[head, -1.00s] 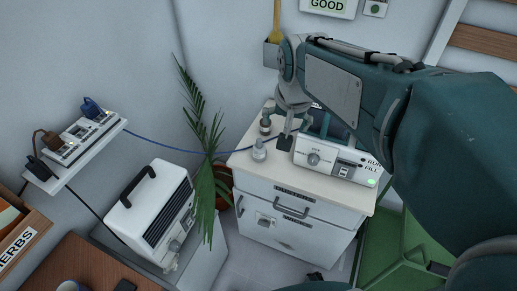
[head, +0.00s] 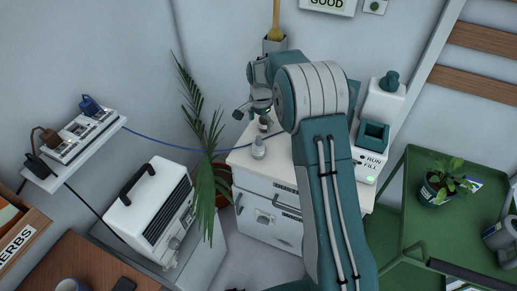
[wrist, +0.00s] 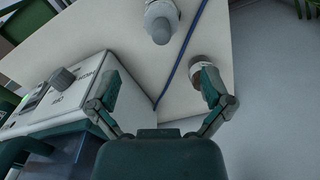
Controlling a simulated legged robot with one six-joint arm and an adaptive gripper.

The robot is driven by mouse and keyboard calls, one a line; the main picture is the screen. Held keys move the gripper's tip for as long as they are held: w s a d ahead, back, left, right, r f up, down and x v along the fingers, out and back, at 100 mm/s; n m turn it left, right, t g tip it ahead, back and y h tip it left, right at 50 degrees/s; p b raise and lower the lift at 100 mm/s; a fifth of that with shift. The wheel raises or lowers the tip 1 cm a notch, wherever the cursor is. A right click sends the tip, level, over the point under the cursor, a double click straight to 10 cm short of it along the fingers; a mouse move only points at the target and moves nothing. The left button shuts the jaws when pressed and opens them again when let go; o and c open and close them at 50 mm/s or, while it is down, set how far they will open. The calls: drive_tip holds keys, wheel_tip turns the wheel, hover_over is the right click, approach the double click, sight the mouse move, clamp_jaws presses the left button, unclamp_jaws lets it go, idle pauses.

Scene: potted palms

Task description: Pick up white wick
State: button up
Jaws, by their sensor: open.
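Two small white-grey pieces stand on the cabinet top. The nearer one (head: 258,150) is pale with a narrow top, and it also shows at the top of the wrist view (wrist: 161,22). The farther one (head: 264,124) is close below my gripper (head: 252,112), and in the wrist view it appears as a round pale end (wrist: 198,66) partly hidden by the right finger. I cannot tell which of them is the white wick. My gripper (wrist: 160,88) is open with nothing between its fingers.
A white machine (wrist: 60,95) with a knob stands on the cabinet top (wrist: 120,35), left of my fingers in the wrist view. A blue cord (wrist: 182,55) crosses the top. A palm (head: 205,135) stands left of the cabinet; a green table (head: 420,225) stands right.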

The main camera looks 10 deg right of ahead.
sight(260, 136)
wheel_tip(260, 136, down, 6)
drive_tip(key=shift+r, duration=0.25)
drive_tip(key=f, duration=0.5)
drive_tip(key=shift+a, duration=0.4)
drive_tip(key=shift+s, duration=0.1)
drive_tip(key=c, duration=1.1)
